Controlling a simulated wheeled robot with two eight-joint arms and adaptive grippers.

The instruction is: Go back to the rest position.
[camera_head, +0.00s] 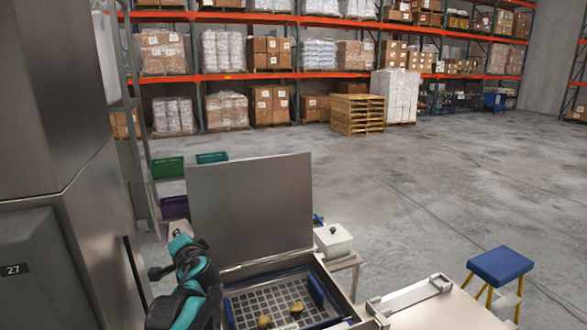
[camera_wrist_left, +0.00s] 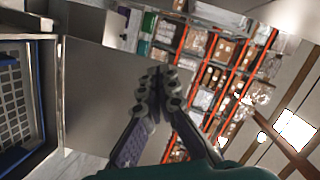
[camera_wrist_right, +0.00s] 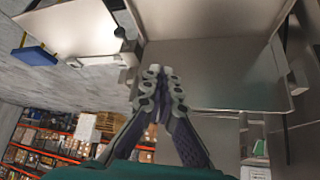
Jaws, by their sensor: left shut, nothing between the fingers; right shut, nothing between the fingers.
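My left gripper (camera_wrist_left: 157,75) is shut and empty in the left wrist view, its fingertips together in front of a raised grey lid (camera_wrist_left: 95,95). In the head view my left arm stands at the lower left, beside the same lid (camera_head: 250,205). My right gripper (camera_wrist_right: 160,75) is shut and empty in the right wrist view. My right arm does not show in the head view.
Below the lid is an open metal box with a grid basket (camera_head: 250,305) holding two yellowish pieces (camera_head: 297,308). A white container (camera_head: 333,240) stands behind it. A blue-topped stool (camera_head: 500,265) is at right. Open floor (camera_head: 440,180) lies beyond.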

